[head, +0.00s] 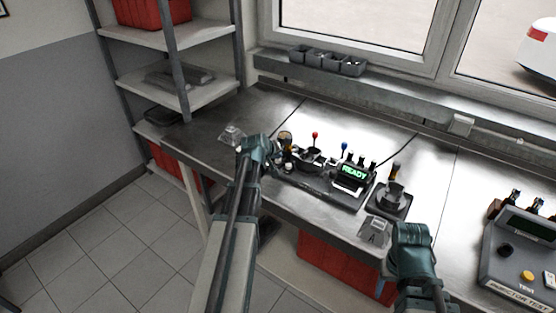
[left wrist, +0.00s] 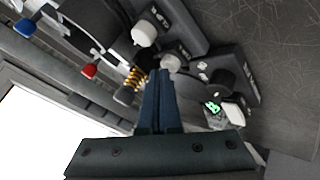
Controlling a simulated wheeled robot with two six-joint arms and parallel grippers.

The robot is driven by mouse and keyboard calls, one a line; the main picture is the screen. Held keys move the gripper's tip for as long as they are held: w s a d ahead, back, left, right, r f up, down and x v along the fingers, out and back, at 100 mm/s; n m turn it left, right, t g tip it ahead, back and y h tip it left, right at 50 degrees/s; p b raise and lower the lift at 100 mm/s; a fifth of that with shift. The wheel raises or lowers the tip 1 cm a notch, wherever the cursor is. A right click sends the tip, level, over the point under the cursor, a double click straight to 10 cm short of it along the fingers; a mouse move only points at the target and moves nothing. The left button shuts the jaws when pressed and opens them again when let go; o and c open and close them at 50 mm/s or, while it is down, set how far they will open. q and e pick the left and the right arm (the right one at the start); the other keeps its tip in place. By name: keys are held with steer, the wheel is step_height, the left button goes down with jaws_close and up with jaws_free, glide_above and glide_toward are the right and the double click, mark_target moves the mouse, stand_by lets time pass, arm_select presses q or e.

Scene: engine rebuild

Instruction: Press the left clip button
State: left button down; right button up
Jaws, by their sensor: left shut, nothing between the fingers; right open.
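A dark fixture (head: 318,184) with levers and a green READY display (head: 354,173) stands on the metal bench. My left gripper (head: 270,146) is over its left end, with the fingertips hidden in the head view. In the left wrist view the left gripper's fingers (left wrist: 160,76) are shut and empty. Their tips overlap the lower edge of a pale grey round button (left wrist: 171,63); I cannot tell whether they touch it. A white round button (left wrist: 144,33) sits beside it; the labels are too small to read surely. My right gripper (head: 411,242) is by the front edge, open.
Red-knobbed (head: 315,135) and blue-knobbed (head: 344,146) levers rise from the fixture. A small stand (head: 393,198) is to its right, and an injector test box (head: 525,258) is farther right. Shelves (head: 190,95) stand at the left. The bench's left end is mostly clear.

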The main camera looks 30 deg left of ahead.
mark_target(277, 163)
arm_select(q)
steer(key=shift+f, duration=0.15)
stand_by(0.4)
steer(key=shift+r+p, duration=0.75)
steer(key=shift+r, duration=0.15)
steer(key=shift+r, duration=0.1)
step_height(277, 163, up, 5)
steer(key=p, duration=0.5)
stand_by(0.5)
